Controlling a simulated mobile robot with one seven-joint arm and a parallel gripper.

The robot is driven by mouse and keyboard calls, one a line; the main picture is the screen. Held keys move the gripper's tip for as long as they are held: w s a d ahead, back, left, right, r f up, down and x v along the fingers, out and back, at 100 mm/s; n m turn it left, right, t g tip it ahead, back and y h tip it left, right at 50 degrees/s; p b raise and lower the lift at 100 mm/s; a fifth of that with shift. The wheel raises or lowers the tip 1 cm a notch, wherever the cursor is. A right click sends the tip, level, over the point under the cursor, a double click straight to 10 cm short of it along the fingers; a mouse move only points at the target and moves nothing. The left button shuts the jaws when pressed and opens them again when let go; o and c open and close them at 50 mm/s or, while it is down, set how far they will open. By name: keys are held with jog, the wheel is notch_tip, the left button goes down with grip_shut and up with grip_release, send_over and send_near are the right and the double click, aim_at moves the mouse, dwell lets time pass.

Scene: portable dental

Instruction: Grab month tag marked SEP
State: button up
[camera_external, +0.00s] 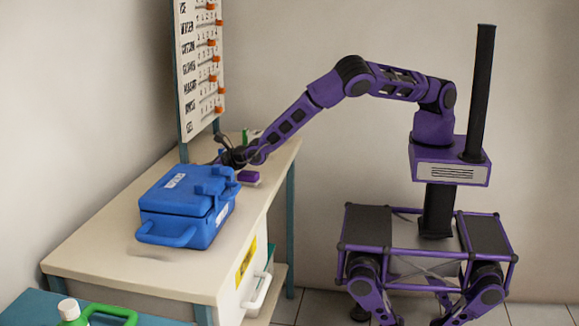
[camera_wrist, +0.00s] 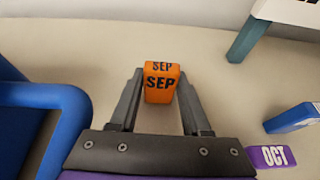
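The SEP month tag (camera_wrist: 161,82) is a small orange block with "SEP" in black on its top and front faces. In the wrist view it sits upright between the two fingertips of my gripper (camera_wrist: 161,84), one finger close along each side. I cannot tell whether both fingers press on it. In the external view my gripper (camera_external: 229,156) is low over the far end of the table, behind the blue case. The orange tag is hidden there.
A blue case (camera_external: 185,210) stands close to my gripper on the cream table (camera_external: 115,245). It also fills the left of the wrist view (camera_wrist: 48,105). A purple OCT tag (camera_wrist: 271,156) and a blue block (camera_wrist: 292,118) lie to the right. A white board (camera_external: 199,80) rises behind.

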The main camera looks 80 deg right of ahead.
grip_shut()
